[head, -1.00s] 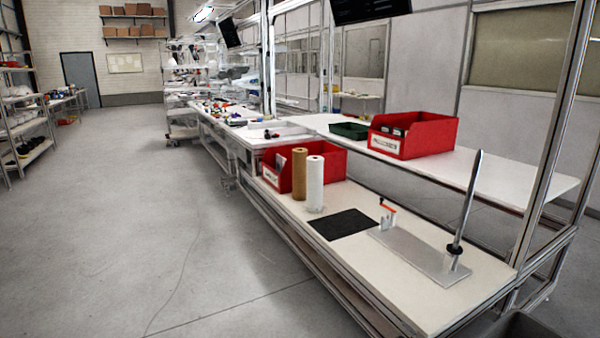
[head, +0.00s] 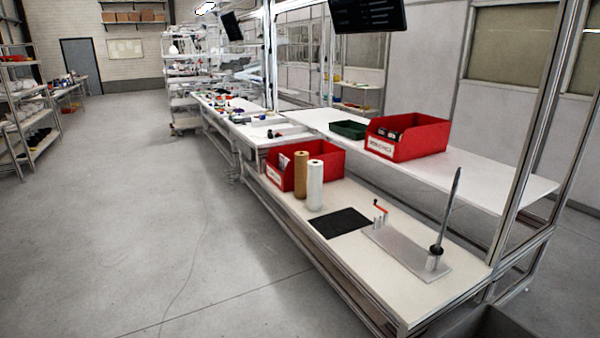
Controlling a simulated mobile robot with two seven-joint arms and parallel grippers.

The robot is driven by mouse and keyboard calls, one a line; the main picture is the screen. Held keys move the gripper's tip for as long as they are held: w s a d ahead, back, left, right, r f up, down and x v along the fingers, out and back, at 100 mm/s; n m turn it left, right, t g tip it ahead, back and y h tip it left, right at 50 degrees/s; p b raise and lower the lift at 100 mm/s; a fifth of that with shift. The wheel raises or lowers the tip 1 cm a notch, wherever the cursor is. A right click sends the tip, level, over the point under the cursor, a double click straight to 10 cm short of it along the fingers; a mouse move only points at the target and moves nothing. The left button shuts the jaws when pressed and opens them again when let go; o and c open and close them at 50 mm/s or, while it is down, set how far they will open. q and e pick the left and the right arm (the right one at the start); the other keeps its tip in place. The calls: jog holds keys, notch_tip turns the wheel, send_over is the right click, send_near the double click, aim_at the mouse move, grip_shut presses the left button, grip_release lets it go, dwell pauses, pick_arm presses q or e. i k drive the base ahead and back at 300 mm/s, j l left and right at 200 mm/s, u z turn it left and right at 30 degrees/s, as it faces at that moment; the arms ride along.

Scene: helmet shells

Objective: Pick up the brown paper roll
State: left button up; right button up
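The brown paper roll (head: 301,174) stands upright on the white lower bench (head: 386,282), near its left edge. A white roll (head: 315,185) stands upright just to its right and slightly nearer. A red bin (head: 328,158) is close behind both rolls. Neither of my grippers shows in the head view.
A black mat (head: 341,222) lies in front of the rolls. A metal plate with an upright rod (head: 448,212) and a red-handled clamp (head: 380,212) is farther right. Another red bin (head: 420,138) and a green tray (head: 348,129) sit on the raised shelf. Floor at left is clear.

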aim_at(301, 158)
jog(key=i+j+u, duration=0.25)
jog(key=i, duration=0.15)
jog(key=i+u, duration=0.2)
jog(key=i, duration=0.25)
jog(key=i+j+u, duration=0.1)
jog(key=i+u, duration=0.15)
jog(key=i, duration=1.1)
jog(key=i+z, duration=0.2)
jog(key=i, duration=0.2)
jog(key=i+j+z, duration=0.15)
jog(key=i, duration=0.2)
jog(key=i+j+z, duration=0.2)
jog(key=i, duration=0.2)
jog(key=i+j+z, duration=0.2)
jog(key=i+z, duration=0.25)
jog(key=i+j+z, duration=0.25)
jog(key=z, duration=0.2)
jog(key=i+j+z, duration=0.4)
jog(key=j, duration=0.25)
jog(key=j+z, duration=0.2)
jog(key=i+j+z, duration=0.15)
jog(key=j, duration=0.35)
